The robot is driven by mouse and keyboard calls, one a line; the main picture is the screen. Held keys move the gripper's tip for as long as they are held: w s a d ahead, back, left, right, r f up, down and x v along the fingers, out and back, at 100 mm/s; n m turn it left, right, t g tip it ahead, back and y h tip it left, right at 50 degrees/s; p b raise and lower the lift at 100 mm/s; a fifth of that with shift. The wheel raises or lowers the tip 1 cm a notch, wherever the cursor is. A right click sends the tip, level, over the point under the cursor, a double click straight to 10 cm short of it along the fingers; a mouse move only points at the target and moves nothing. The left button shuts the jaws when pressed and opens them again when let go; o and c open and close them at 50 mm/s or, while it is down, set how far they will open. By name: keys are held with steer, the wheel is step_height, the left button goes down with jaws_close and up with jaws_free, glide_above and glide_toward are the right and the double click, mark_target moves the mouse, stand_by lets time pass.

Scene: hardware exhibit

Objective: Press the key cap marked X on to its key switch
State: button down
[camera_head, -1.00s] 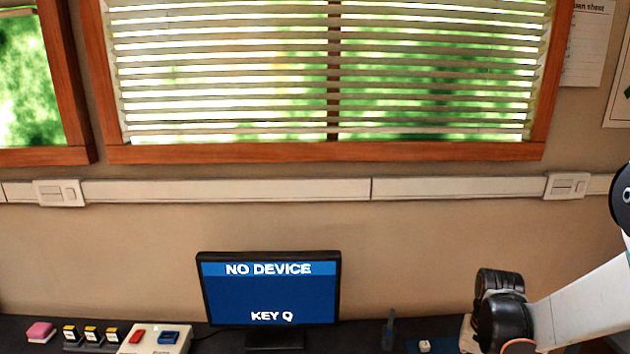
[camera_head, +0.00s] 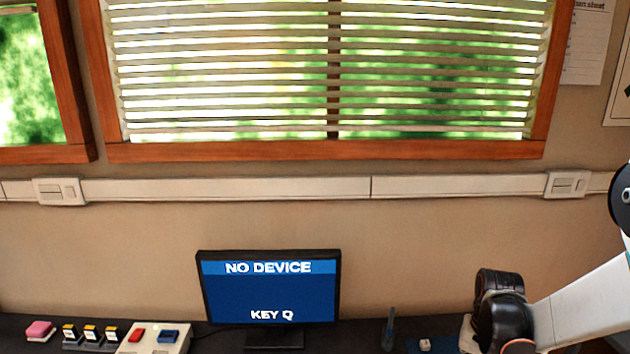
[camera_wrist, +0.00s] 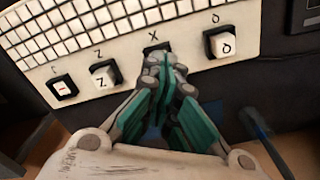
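In the wrist view, a pale panel has a row of key positions. The X position (camera_wrist: 153,48) shows a dark switch under its printed letter, partly hidden by my fingers. My gripper (camera_wrist: 167,62) is over this switch, with its green-padded fingers drawn together at the tips. I see no cap between the tips, though the fingers hide much of that spot. A white cap marked Z (camera_wrist: 104,76) sits to the left, and another white cap (camera_wrist: 221,44) to the right. No cap marked X can be made out. In the head view, the gripper's fingers are out of frame.
The monitor (camera_head: 268,290) reads "NO DEVICE" and "KEY Q". A small white block (camera_head: 425,345) lies on a blue patch right of it. A box with red and blue switches (camera_head: 150,342) and a pink block (camera_head: 40,331) stand left. A blue upright tool (camera_wrist: 262,135) is beside my gripper.

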steer(key=shift+f+b, duration=0.8)
steer(key=shift+f, duration=0.2)
stand_by(0.4)
steer(key=shift+r, duration=0.1)
steer(key=shift+r+p, duration=2.5)
steer(key=shift+r, duration=0.95)
